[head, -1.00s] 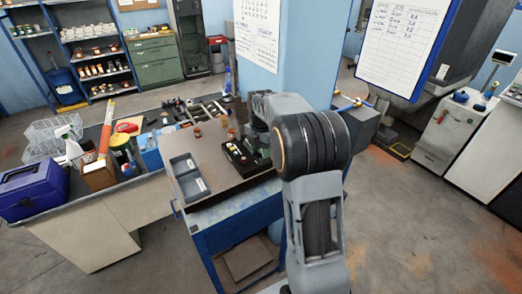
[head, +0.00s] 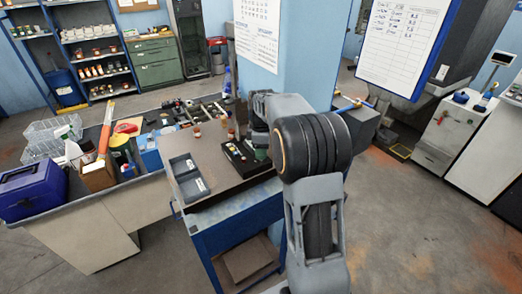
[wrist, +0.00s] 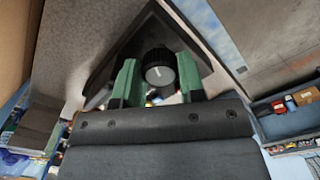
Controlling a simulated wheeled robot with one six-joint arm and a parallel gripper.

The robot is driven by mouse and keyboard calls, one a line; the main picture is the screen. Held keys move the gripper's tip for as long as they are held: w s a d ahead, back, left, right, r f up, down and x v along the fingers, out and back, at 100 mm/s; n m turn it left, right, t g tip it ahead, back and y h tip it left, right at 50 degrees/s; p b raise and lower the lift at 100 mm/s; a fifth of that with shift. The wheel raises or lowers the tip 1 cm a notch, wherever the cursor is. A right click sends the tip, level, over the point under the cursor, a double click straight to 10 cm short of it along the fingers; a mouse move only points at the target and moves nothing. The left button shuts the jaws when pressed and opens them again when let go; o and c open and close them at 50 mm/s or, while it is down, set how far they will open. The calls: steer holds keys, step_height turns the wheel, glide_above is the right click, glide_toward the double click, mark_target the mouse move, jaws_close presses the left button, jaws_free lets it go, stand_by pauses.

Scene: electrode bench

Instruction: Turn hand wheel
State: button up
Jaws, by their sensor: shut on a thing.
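The hand wheel (wrist: 160,74) shows in the wrist view as a small round black knob. It has a ribbed rim and a grey face with a short white mark. It sits in front of a dark angular housing (wrist: 205,52). My gripper (wrist: 158,82) has green fingers, one on each side of the knob, and is shut on it. In the head view the gripper is mostly hidden behind my arm, with a bit of green (head: 263,154) showing at the bench. The wheel cannot be made out there.
A black tray of small parts (head: 238,160) lies beside the gripper on the brown-topped bench (head: 222,184). A blue pillar (head: 306,60) rises behind. A cluttered table (head: 112,215) with a blue toolbox (head: 32,192) adjoins the left side.

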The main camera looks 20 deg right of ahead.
steer(key=m, duration=1.2)
steer(key=shift+m+b, duration=0.35)
steer(key=shift+m, duration=0.05)
steer(key=m, duration=0.5)
steer(key=shift+s, duration=0.1)
steer(key=m, duration=0.6)
steer(key=shift+m, duration=0.4)
steer(key=m, duration=1.1)
steer(key=shift+m, duration=0.4)
steer(key=m, duration=0.6)
steer(key=shift+b, duration=0.35)
steer(key=shift+m, duration=2.7)
